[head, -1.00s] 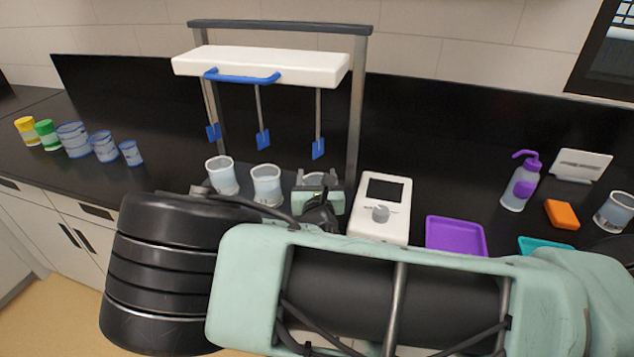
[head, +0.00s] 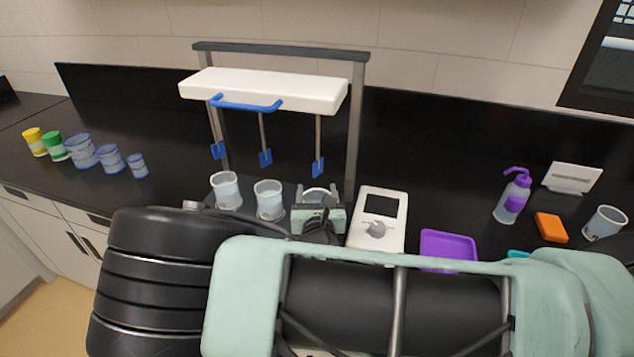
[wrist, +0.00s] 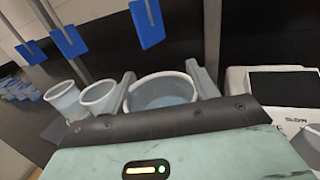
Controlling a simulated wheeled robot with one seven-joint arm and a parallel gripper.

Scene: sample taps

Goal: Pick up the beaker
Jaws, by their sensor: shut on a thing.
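Three clear beakers stand in a row under the paddles of a stirrer. The left beaker (head: 226,190) and the middle beaker (head: 269,201) are free. The right beaker (head: 315,196) is mostly hidden behind my gripper (head: 319,207) in the head view. In the wrist view my gripper (wrist: 162,72) has a finger on each side of this right beaker (wrist: 162,92), shut on it, and its open rim faces up. Whether its base touches the surface below is hidden.
The stirrer's white head (head: 262,90) and a blue paddle (head: 318,167) hang above the beakers. A white meter (head: 378,218) stands close to the right. A purple tray (head: 447,246), wash bottle (head: 512,196), orange block (head: 551,227) and another beaker (head: 605,223) are further right. Several containers stand far left.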

